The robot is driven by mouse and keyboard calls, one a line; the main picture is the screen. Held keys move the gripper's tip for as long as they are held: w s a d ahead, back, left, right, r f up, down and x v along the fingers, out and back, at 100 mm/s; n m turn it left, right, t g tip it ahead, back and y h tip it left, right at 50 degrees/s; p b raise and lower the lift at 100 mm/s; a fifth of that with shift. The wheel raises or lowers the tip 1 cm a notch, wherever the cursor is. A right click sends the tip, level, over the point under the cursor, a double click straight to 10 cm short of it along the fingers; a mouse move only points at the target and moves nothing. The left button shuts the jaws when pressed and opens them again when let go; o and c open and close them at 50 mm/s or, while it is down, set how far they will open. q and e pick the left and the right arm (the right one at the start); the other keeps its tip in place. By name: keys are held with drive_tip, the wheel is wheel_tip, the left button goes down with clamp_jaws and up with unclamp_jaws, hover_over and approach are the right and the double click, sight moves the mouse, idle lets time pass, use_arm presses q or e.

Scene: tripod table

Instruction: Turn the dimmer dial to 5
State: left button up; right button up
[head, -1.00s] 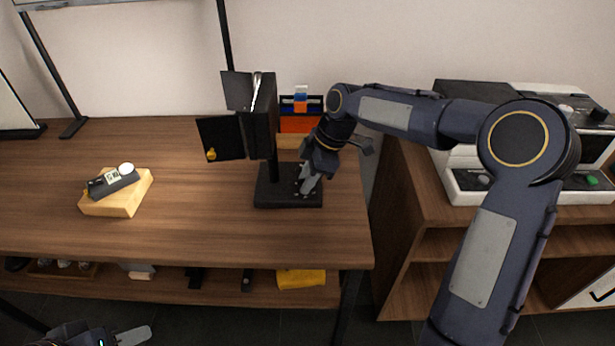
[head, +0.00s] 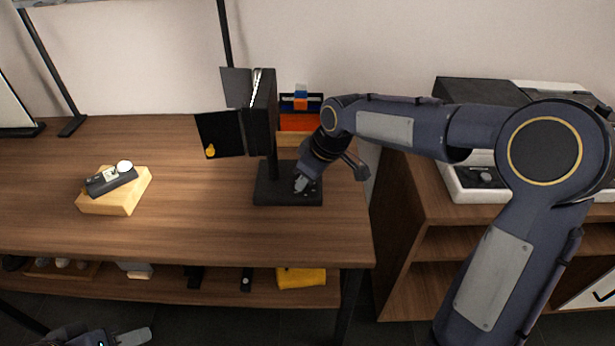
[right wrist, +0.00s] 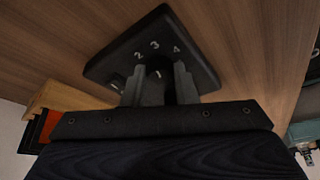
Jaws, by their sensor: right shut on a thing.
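The dimmer dial (right wrist: 158,88) sits on the black base (head: 265,197) of the panel lamp (head: 262,125). In the right wrist view the base shows the numbers 2, 3 and 4 around the dial, and a white mark on the dial points roughly toward 3. The other numbers are hidden or out of view. My right gripper (right wrist: 160,85) is shut on the dial, one finger on each side. In the head view my right gripper (head: 302,184) covers the dial. My left gripper (head: 130,337) is partly in view at the bottom left, away from the lamp.
A wooden block (head: 128,195) with a small dark device (head: 111,180) lies on the table's left. An orange and blue item (head: 299,115) stands behind the lamp. A shelf unit (head: 420,205) stands to the right. The table's front middle is clear.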

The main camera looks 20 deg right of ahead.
drive_tip(key=m, duration=0.2)
drive_tip(key=m+h, duration=0.1)
drive_tip(key=m+t+b, duration=0.1)
drive_tip(key=m, duration=0.1)
drive_tip(key=shift+s+a+m+h, duration=0.1)
drive_tip(key=shift+a+m+h, duration=0.2)
drive_tip(key=shift+h, duration=0.1)
drive_tip(key=m+h+b, duration=0.1)
drive_tip(key=m+h, duration=0.1)
drive_tip(key=m, duration=0.3)
drive_tip(key=shift+a+m, duration=0.15)
drive_tip(key=shift+m, duration=0.15)
drive_tip(key=o, duration=1)
drive_tip(key=p+v, duration=0.1)
drive_tip(key=v, duration=0.6)
drive_tip(key=shift+a+r, duration=0.15)
drive_tip(key=shift+r, duration=0.25)
drive_tip(key=shift+s, duration=0.1)
